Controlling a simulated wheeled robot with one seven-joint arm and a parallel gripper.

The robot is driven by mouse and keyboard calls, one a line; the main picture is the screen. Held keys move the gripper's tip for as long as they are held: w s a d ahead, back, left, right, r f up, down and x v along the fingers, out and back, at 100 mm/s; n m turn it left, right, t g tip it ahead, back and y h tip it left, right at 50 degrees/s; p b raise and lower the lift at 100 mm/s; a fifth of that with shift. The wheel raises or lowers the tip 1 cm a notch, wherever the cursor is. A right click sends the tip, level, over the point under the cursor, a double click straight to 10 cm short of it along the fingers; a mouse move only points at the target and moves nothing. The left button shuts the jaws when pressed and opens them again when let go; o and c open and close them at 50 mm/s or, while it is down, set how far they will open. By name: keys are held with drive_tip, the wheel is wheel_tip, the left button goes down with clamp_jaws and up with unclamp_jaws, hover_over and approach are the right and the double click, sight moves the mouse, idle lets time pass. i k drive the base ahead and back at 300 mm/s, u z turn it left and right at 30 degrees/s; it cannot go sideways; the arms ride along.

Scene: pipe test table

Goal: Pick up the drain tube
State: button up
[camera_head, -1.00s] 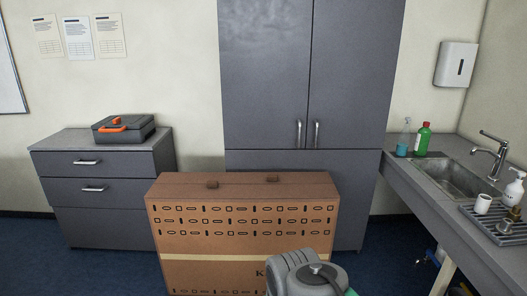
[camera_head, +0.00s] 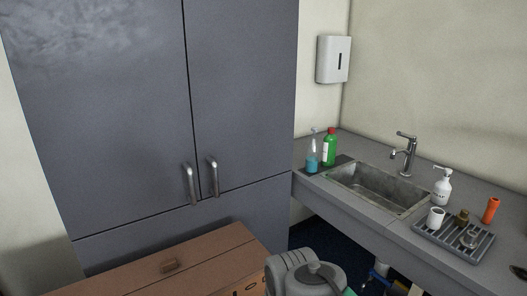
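I cannot single out the drain tube with certainty. An upright orange cylinder (camera_head: 490,210) stands at the right, by the back end of a grey ribbed rack (camera_head: 472,254) on the counter. A white cup-like piece (camera_head: 436,217), a small brass-coloured piece (camera_head: 462,216) and a small metallic piece (camera_head: 469,238) are on the rack. Pale and blue pipe-like parts (camera_head: 380,271) show partly under the sink. A grey part of my arm shows at the bottom centre, but my gripper is out of view.
The sink (camera_head: 378,187) with its tap (camera_head: 404,152) is set in the grey counter (camera_head: 345,212). Blue (camera_head: 312,160) and green (camera_head: 330,147) bottles and a white soap dispenser (camera_head: 442,187) stand around it. A brown case (camera_head: 205,262) and tall cabinet (camera_head: 150,110) occupy the left.

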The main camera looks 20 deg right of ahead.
sight(493, 203)
drive_tip(key=z, duration=1.1)
drive_tip(key=i, duration=1)
drive_tip(key=z, duration=1.3)
drive_tip(key=i, duration=0.2)
drive_tip(key=z, duration=0.05)
